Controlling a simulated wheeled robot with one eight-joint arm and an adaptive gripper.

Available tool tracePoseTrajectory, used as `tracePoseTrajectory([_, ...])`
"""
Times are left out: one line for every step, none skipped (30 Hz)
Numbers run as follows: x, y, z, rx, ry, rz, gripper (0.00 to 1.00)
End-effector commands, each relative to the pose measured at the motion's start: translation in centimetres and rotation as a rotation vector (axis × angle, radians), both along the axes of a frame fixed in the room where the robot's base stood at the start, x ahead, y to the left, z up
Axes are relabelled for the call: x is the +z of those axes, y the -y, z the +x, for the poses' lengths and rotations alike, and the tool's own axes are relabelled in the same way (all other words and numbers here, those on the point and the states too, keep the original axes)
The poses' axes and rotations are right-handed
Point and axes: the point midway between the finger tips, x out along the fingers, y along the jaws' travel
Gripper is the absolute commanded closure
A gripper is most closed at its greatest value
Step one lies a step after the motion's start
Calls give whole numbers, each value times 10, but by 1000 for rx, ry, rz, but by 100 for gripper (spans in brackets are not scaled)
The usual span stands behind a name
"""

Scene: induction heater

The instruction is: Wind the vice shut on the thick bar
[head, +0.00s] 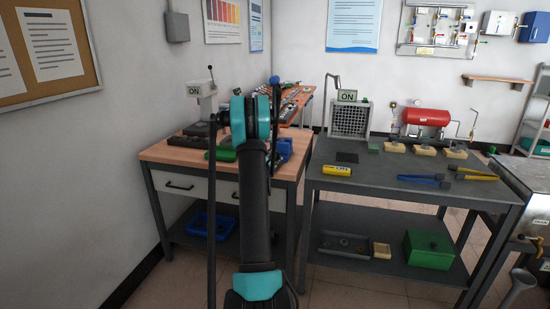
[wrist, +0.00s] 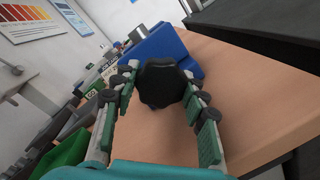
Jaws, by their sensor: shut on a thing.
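The blue vice (head: 284,148) is on the wooden bench, partly behind my arm in the head view. In the wrist view, a blue body (wrist: 158,45), apparently the vice, stands beyond my fingers. A black lobed knob (wrist: 162,83) sits in front of it. My gripper (wrist: 160,80) has one finger on each side of this knob and is shut on it. My arm hides the gripper in the head view. I cannot make out the thick bar or the gap between the vice jaws.
The wooden bench (wrist: 245,90) is bare right of the knob in the wrist view. A green container (wrist: 65,155) is at lower left. The dark metal table (head: 400,178) stands to the right, with a yellow item (head: 337,170) and blue tongs (head: 424,180).

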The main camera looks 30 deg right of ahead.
Motion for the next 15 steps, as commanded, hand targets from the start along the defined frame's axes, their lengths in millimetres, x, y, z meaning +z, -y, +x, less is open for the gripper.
tracePoseTrajectory([0,1,-1,-2,42,37,86])
tracePoseTrajectory([0,1,-1,-2,70,61,86])
tracePoseTrajectory([0,1,-1,-2,105,90,86])
tracePoseTrajectory([0,1,-1,-2,129,111,86])
tracePoseTrajectory([0,1,-1,-2,152,130,86])
tracePoseTrajectory([0,1,-1,-3,177,152,86])
tracePoseTrajectory([0,1,-1,-2,193,165,86])
tracePoseTrajectory([0,1,-1,-2,207,176,86])
tracePoseTrajectory([0,1,-1,-2,218,188,86])
tracePoseTrajectory([0,1,-1,-3,225,193,86])
tracePoseTrajectory([-1,1,-1,-2,230,197,86])
tracePoseTrajectory([-1,0,-1,-3,233,200,86])
tracePoseTrajectory([-1,0,-1,-3,233,200,86])
tracePoseTrajectory([-1,1,-1,-3,233,200,86])
tracePoseTrajectory([-1,1,-1,-3,232,200,86])
